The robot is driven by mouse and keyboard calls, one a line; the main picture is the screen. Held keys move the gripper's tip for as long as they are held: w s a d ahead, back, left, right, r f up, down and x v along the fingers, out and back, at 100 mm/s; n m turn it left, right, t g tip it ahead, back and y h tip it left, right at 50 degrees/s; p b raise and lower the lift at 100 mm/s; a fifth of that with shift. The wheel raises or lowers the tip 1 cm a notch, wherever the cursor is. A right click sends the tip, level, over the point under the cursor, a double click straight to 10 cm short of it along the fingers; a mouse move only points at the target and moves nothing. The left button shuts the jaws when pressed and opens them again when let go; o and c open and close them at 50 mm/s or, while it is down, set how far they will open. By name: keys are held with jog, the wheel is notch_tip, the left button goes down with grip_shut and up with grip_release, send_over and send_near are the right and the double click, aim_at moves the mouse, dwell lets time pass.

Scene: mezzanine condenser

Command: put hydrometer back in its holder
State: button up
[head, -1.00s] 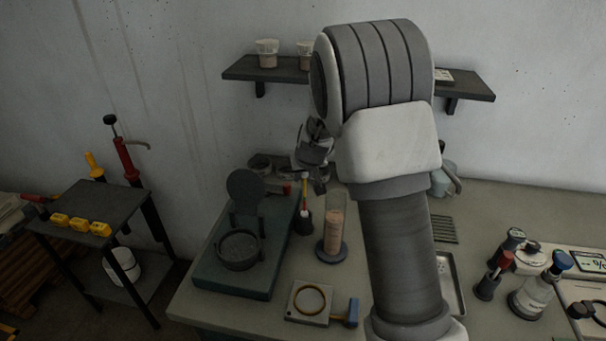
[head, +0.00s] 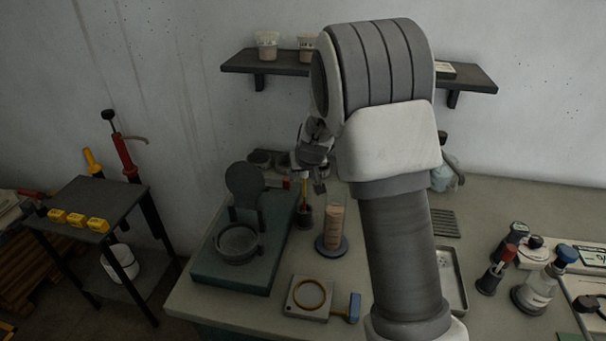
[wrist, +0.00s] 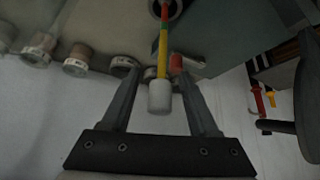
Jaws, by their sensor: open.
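The hydrometer (wrist: 162,50) has a slim stem banded red, green and yellow with a thick white end. In the wrist view its white end lies between the open fingers of my gripper (wrist: 157,76), with a gap on each side. The stem runs away from me to a dark round cup (wrist: 178,9), which looks like the holder. I cannot tell how deep the stem sits in it. In the head view the yellow stem (head: 306,186) shows upright over the dark cup (head: 304,219), with my gripper (head: 317,183) just beside it, partly hidden by my wrist.
A glass cylinder (head: 334,226) stands close to the right of the cup. A dark green base (head: 222,273) with a round pan and raised disc is on the left. A shelf (head: 270,65) with cups is above. A square plate with a ring (head: 306,312) lies in front.

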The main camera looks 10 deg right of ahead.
jog(key=v, duration=1.6)
jog(key=s+r, duration=0.2)
jog(key=s, duration=1.2)
jog(key=s+r+g, duration=0.1)
jog(key=s+r, duration=0.1)
jog(key=s, duration=1.3)
jog(key=shift+r+p, duration=0.35)
jog(key=shift+p, duration=0.1)
jog(key=shift+a, duration=0.15)
